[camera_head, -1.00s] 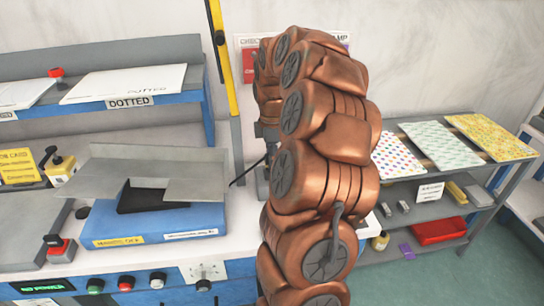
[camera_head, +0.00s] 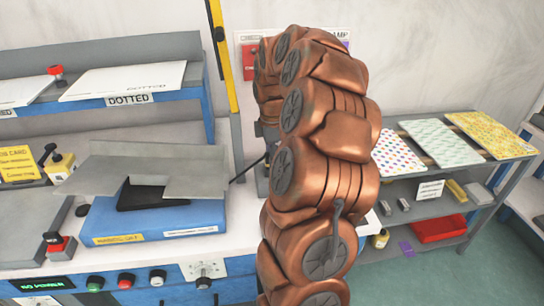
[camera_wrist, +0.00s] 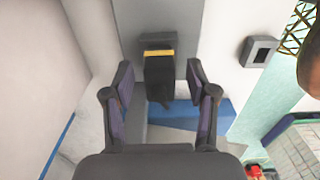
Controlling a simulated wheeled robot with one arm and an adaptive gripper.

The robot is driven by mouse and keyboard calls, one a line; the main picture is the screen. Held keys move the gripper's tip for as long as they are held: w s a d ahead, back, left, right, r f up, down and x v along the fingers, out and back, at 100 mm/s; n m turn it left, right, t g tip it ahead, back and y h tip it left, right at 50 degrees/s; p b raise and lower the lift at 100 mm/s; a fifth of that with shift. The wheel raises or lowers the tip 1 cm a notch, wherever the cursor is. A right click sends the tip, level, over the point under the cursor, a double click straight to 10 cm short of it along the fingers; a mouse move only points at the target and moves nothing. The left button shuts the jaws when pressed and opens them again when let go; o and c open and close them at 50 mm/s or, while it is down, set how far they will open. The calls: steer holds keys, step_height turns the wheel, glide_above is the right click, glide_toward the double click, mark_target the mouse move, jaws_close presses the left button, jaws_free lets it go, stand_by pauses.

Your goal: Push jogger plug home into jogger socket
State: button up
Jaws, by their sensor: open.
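In the wrist view, the dark jogger plug (camera_wrist: 159,80) with a yellow band sits between the two fingers of my gripper (camera_wrist: 160,76). The fingers are open, with a gap on each side of the plug. The plug's far end meets a dark block that looks like the jogger socket (camera_wrist: 158,38), on a grey upright strip. The yellow band shows at the joint; I cannot tell how deep the plug sits. In the head view my copper arm hides the plug, the socket and most of my gripper.
In the head view, a blue machine with a grey folded tray (camera_head: 150,170) stands left of my arm. A yellow post (camera_head: 225,70) rises behind. A shelf (camera_head: 445,180) with patterned sheets is at right. In the wrist view, a grey wall box (camera_wrist: 259,51) sits right of the fingers.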

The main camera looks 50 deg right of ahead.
step_height(320, 180, up, 11)
steer(key=shift+r, duration=0.5)
stand_by(0.8)
